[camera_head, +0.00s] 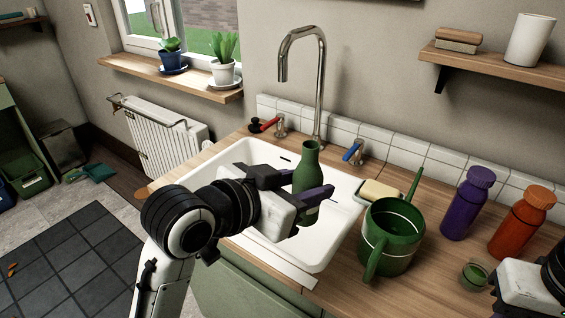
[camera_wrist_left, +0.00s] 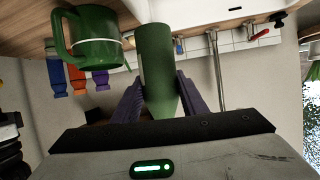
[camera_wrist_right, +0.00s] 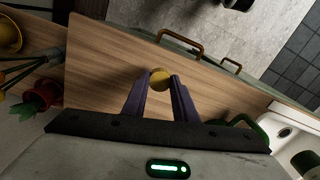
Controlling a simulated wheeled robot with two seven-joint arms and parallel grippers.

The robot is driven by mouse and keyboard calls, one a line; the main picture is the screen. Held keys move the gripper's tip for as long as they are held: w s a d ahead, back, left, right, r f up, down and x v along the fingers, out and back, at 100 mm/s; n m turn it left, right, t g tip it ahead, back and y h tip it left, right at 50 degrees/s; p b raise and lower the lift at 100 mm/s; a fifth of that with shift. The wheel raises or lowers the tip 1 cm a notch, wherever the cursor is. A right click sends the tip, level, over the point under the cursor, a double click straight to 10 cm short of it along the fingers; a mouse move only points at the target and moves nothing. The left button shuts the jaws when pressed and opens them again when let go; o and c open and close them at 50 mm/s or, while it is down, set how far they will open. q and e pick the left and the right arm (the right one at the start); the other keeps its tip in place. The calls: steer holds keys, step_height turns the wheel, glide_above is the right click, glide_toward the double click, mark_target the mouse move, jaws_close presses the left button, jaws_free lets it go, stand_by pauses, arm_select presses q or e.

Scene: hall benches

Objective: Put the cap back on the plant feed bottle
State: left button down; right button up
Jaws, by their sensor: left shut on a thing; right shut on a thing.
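The green plant feed bottle (camera_head: 309,160) stands upright in the grip of my left gripper (camera_head: 308,184), over the white sink. Its narrow neck points up and no cap shows on it. In the left wrist view the bottle (camera_wrist_left: 157,62) sits between the two purple fingers. My right gripper is at the lower right edge of the head view, mostly out of frame. A small round green cap (camera_head: 474,274) is at its fingertips. In the right wrist view, the fingers (camera_wrist_right: 160,88) are shut on a small round piece, yellowish there (camera_wrist_right: 160,78), above the wooden counter.
A green watering can (camera_head: 391,240) stands on the counter between sink (camera_head: 333,250) and cap. A purple bottle (camera_head: 467,205) and an orange bottle (camera_head: 522,222) stand behind the cap. A sponge (camera_head: 381,191) lies at the sink's right rim. The tall tap (camera_head: 320,90) rises behind the held bottle.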

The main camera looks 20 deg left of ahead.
arm_select(q)
steer(key=d+f+m+g+h, duration=0.2)
steer(key=d+f+m+h, duration=0.1)
steer(key=d, duration=0.4)
steer(key=shift+f+m+h, duration=0.4)
steer(key=shift+f+h, duration=0.1)
steer(key=shift+f, duration=0.25)
steer(key=shift+d, duration=0.1)
arm_select(e)
steer(key=shift+w, duration=0.1)
steer(key=w+a+r+m, duration=0.3)
steer(key=w+a+r, duration=0.7)
steer(key=a, duration=0.2)
steer(key=w+a+r+m, duration=0.1)
steer(key=a+r+m, duration=0.2)
steer(key=a+r, duration=0.9)
steer(key=shift+w+a+m, duration=0.15)
steer(key=shift+a+m, duration=0.25)
steer(key=shift+a, duration=0.3)
steer(key=shift+f, duration=1.95)
